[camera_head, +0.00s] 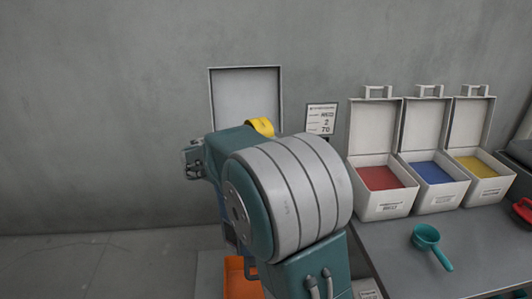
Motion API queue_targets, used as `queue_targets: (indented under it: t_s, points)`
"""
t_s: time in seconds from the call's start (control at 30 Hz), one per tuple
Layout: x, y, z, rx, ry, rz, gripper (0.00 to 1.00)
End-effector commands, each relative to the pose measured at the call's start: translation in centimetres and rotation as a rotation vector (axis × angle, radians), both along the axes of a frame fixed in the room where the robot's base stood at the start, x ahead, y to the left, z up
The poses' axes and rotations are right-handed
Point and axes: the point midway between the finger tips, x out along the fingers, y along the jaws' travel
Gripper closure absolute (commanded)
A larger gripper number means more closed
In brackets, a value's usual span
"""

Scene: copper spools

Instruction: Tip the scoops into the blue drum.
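A teal scoop (427,238) lies on the grey bench (395,262) at the right, its handle pointing toward the lower right. A red object (523,208), perhaps another scoop, is cut by the right edge. My arm fills the middle of the view and hides much behind it. A dark mechanism (193,160) at the arm's left end looks like my gripper; its fingers are too small to read. A yellow piece (262,126) shows above the arm; I cannot tell what it is. A narrow blue strip (222,204) shows behind the arm, possibly the blue drum, mostly hidden.
Three open white boxes stand along the back of the bench, holding red (378,178), blue (426,173) and yellow (476,165) material. An orange container (236,280) is low beneath my arm. A sign (321,118) hangs on the wall. The floor at left is clear.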

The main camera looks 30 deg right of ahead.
Motion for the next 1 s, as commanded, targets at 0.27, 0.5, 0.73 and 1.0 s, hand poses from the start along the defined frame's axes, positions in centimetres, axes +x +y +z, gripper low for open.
queue_targets:
  t_s: [0.27, 0.5, 0.73, 1.0]
  points:
    - [0.0, -1.1, 2.2, 0.283, -0.008, -0.003, 1.00]
    - [0.0, -2.0, 3.4, 0.495, -0.011, -0.001, 1.00]
    - [0.0, -2.6, 4.0, 0.691, -0.011, -0.002, 1.00]
    - [0.1, -3.1, 4.1, 0.928, -0.015, 0.000, 1.00]
